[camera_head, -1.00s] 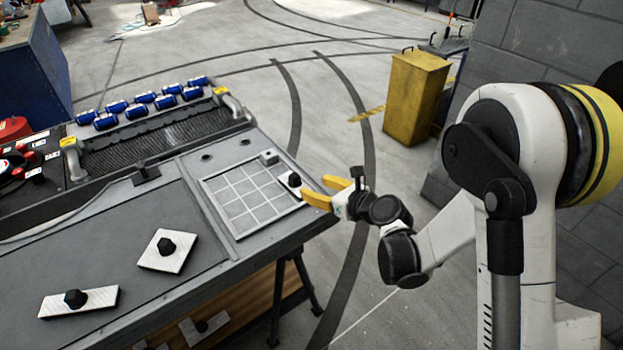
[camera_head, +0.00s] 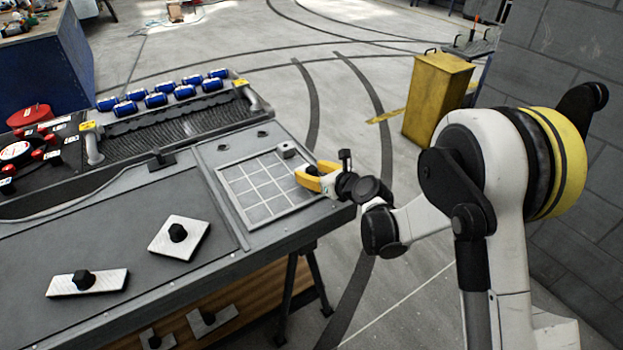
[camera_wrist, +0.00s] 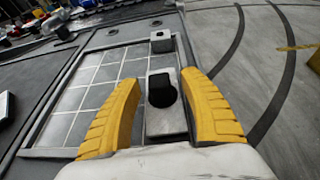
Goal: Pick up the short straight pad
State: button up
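A small straight metal pad (camera_wrist: 165,120) with a black knob (camera_wrist: 161,90) lies along the right edge of the gridded panel (camera_wrist: 70,130) in the wrist view. My gripper (camera_head: 308,174) is open, with its yellow fingers on either side of the knob. Gaps show between the knob and both fingers in the wrist view. In the head view the fingers hide this pad. A square pad (camera_head: 192,240) and a longer rectangular pad (camera_head: 112,281), both with black knobs, lie on the bench at the left.
A small grey block (camera_head: 286,150) stands at the panel's far corner, just beyond my fingers. Blue cylinders (camera_head: 156,99) line the bench's back. A yellow bin (camera_head: 436,100) stands on the floor behind, apart from the bench.

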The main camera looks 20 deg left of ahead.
grip_shut()
